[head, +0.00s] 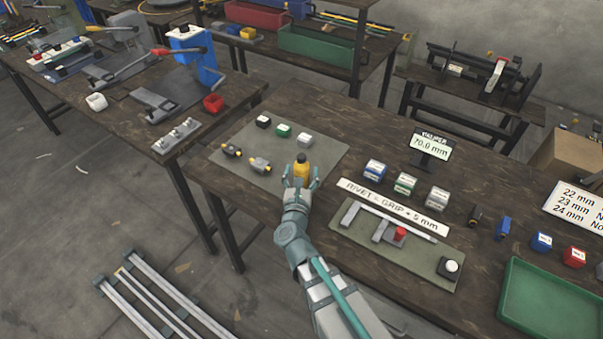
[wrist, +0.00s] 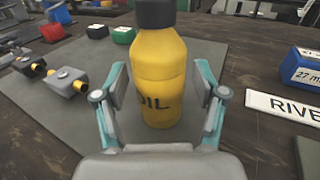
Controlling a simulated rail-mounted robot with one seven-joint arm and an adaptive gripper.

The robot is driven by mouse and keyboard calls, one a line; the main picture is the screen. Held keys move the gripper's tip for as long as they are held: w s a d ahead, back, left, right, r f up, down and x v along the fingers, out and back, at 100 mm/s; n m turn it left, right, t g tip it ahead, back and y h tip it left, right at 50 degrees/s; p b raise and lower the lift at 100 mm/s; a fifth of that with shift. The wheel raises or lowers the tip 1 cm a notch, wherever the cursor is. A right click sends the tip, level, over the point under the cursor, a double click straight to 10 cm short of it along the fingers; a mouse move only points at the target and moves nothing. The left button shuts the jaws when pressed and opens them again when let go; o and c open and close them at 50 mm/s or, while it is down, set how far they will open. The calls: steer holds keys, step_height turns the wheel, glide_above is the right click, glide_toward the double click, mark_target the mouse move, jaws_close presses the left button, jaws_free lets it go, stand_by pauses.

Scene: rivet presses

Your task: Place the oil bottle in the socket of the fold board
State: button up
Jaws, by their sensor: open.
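The yellow oil bottle (head: 302,171) with a dark cap stands upright on a grey-green mat (head: 325,151). In the wrist view the bottle (wrist: 160,75) is at the centre, marked "OIL". My gripper (head: 301,182) is open, with one finger on either side of the bottle. In the wrist view my gripper (wrist: 160,92) shows gaps between both fingers and the bottle. I cannot tell which board is the fold board, and no empty socket can be made out.
Black, green and white blocks (head: 283,130) and two small fittings (head: 260,164) share the mat. To the right are a board with grey bars and a red knob (head: 385,263), a rivet sign (head: 393,207) and a green tray (head: 550,306). Lever presses (head: 170,85) stand on the left table.

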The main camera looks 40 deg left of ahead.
steer(key=shift+r+p, duration=0.2)
steer(key=shift+p, duration=0.55)
steer(key=b+v, duration=0.2)
steer(key=v, duration=0.1)
steer(key=b+v, duration=0.1)
steer(key=v, duration=0.1)
steer(key=shift+d+f, duration=0.1)
steer(key=shift+f, duration=0.2)
steer(key=s+p, duration=0.1)
steer(key=s+d+r+p, duration=0.1)
steer(key=shift+s+d, duration=0.15)
steer(key=shift+s, duration=0.2)
steer(key=shift+s+p, duration=0.1)
steer(key=shift+p, duration=0.65)
steer(key=s+p, duration=0.1)
steer(key=p, duration=0.2)
steer(key=shift+s+d, duration=0.15)
steer(key=shift+d, duration=0.25)
steer(key=shift+p+v, duration=0.85)
steer(key=shift+p, duration=0.3)
steer(key=shift+o, duration=0.6)
steer(key=shift+s+d+f, duration=0.15)
steer(key=shift+s+f, duration=0.05)
steer(key=shift+f, duration=0.05)
